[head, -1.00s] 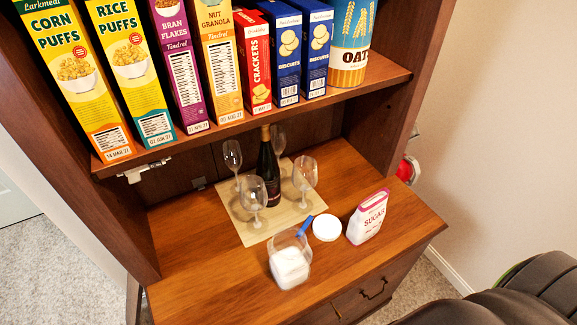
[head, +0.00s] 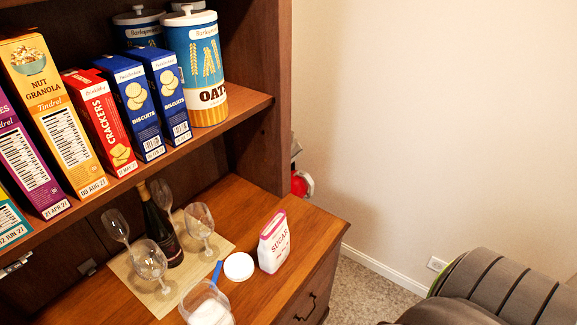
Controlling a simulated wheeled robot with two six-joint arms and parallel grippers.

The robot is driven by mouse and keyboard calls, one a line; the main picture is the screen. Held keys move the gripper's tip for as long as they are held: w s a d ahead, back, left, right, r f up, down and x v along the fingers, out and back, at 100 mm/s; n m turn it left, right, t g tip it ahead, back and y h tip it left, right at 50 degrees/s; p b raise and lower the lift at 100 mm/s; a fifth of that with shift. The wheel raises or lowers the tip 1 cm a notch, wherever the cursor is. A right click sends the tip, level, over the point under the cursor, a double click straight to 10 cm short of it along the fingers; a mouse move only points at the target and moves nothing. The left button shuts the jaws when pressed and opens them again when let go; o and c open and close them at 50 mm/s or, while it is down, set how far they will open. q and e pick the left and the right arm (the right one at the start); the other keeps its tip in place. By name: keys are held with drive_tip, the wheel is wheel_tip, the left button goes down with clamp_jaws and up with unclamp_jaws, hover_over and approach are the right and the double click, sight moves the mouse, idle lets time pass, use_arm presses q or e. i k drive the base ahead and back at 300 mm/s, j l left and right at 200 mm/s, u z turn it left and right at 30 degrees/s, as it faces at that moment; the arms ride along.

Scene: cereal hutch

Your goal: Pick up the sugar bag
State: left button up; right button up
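The sugar bag (head: 273,243) is a small white bag with pink trim and the word SUGAR on its front. It stands upright on the wooden hutch counter (head: 318,228), near the counter's right end. A round white lid (head: 239,266) lies just left of it. Neither gripper shows in the head view. A dark, ribbed rounded form fills the lower right corner, apart from the bag.
A clear canister with white contents (head: 208,308) stands at the front, with a blue scoop (head: 216,271) beside it. Several wine glasses (head: 199,222) and a dark bottle (head: 160,230) stand on a mat (head: 128,272). Boxes and an oats canister (head: 197,68) fill the shelf above.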

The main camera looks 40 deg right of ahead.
sight(273, 248)
drive_tip(key=l+z, duration=0.1)
drive_tip(key=z, duration=0.9)
